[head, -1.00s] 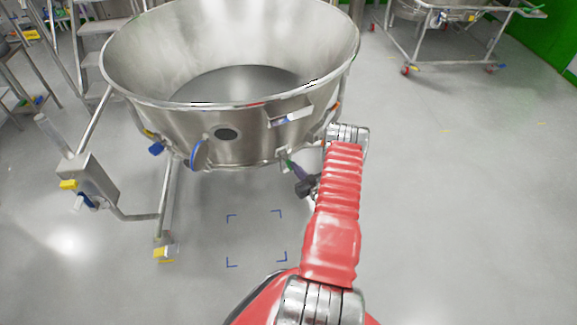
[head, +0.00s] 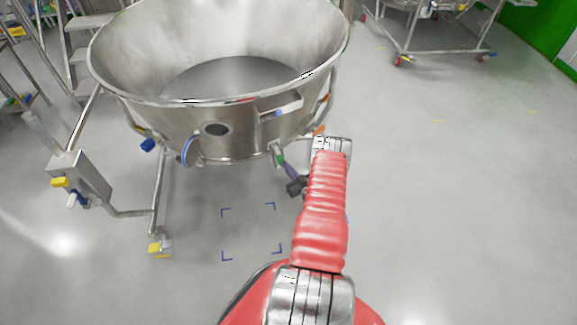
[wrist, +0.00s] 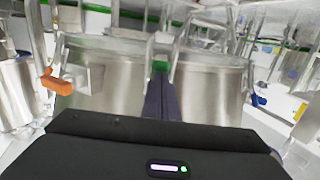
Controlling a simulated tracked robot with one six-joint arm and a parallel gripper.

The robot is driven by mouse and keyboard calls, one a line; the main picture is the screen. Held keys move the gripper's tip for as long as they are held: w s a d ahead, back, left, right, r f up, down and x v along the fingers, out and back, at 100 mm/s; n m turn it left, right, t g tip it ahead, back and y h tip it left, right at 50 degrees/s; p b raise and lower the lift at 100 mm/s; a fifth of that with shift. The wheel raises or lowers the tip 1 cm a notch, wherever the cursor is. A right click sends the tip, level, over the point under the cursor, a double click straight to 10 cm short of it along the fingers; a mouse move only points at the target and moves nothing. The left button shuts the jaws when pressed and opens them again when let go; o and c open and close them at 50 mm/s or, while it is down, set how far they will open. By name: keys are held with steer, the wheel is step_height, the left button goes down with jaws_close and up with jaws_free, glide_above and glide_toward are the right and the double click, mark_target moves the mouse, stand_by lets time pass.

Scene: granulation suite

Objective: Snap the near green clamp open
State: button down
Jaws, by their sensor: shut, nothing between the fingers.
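The near green clamp (head: 280,159) is a small green piece at the lower front right of the steel bowl (head: 240,140). In the wrist view the green clamp (wrist: 160,67) shows at the top centre, straight beyond my fingertips. My gripper (head: 284,167) has dark purple fingers, pointing up at the clamp from below right. In the wrist view my gripper (wrist: 160,80) is shut with nothing between the fingers. Its tips overlap the lower edge of the green; whether they touch it I cannot tell. The clamp's lower part is hidden behind the tips.
An orange handle (wrist: 56,84) sits left of my fingers in the wrist view. A blue handle (head: 188,150) and the yellow-tagged frame leg (head: 160,246) stand left in the head view. A wheeled steel frame (head: 430,45) is at the back right. The right-hand floor is clear.

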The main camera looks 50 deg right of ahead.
steer(key=shift+w+f, duration=0.1)
steer(key=shift+f, duration=0.05)
stand_by(0.4)
steer(key=f+v, duration=0.2)
steer(key=v, duration=0.9)
steer(key=shift+s, duration=0.45)
steer(key=shift+a, duration=0.1)
